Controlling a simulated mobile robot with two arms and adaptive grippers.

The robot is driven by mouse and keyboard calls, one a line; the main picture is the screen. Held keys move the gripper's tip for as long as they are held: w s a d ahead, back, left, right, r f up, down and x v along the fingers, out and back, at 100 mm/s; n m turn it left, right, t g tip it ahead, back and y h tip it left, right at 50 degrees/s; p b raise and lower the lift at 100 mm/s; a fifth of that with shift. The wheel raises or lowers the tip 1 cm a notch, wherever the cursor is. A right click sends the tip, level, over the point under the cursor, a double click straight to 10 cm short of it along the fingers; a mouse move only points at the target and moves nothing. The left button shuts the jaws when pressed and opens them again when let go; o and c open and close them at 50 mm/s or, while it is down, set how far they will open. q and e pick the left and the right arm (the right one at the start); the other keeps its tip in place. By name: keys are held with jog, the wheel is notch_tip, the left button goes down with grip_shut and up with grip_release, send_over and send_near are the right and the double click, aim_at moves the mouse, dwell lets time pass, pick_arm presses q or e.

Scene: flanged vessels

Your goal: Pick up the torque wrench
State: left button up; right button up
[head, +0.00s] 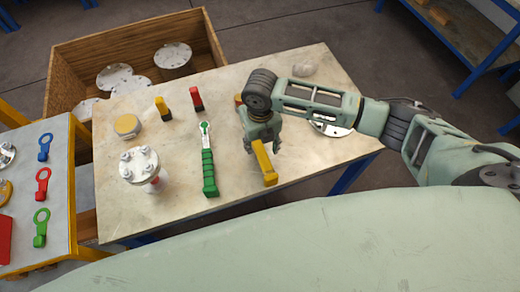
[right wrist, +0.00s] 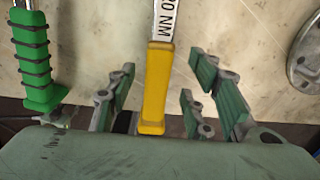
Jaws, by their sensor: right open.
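A torque wrench with a yellow handle (head: 265,163) lies on the table under my right gripper (head: 263,146). In the right wrist view its yellow handle (right wrist: 155,85) and a silver shaft marked in NM show between the open fingers of my right gripper (right wrist: 162,75). The fingers stand apart on both sides of the handle, with gaps. The gripper and arm hide the wrench's far end in the head view. A second wrench with a ribbed green handle (head: 209,172) lies to the left; its handle (right wrist: 32,55) also shows in the right wrist view. My left gripper is not in view.
On the table (head: 180,210) are a flanged vessel (head: 140,166), a yellow-topped disc (head: 127,126), and small yellow (head: 163,108) and red (head: 196,98) items. A wooden crate (head: 130,47) with metal flanges stands behind. A side table (head: 62,180) holds coloured tags.

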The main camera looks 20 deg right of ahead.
aim_at(260, 149)
jog(key=f, duration=0.2)
jog(key=f+p, duration=0.1)
jog(key=shift+s+a+f, duration=0.1)
jog(key=shift+s+f, duration=0.1)
jog(key=shift+f, duration=0.15)
jog(key=shift+f+p, duration=0.3)
jog(key=shift+f, duration=0.35)
jog(key=shift+c, duration=0.5)
jog(key=shift+w+r, duration=0.1)
grip_shut()
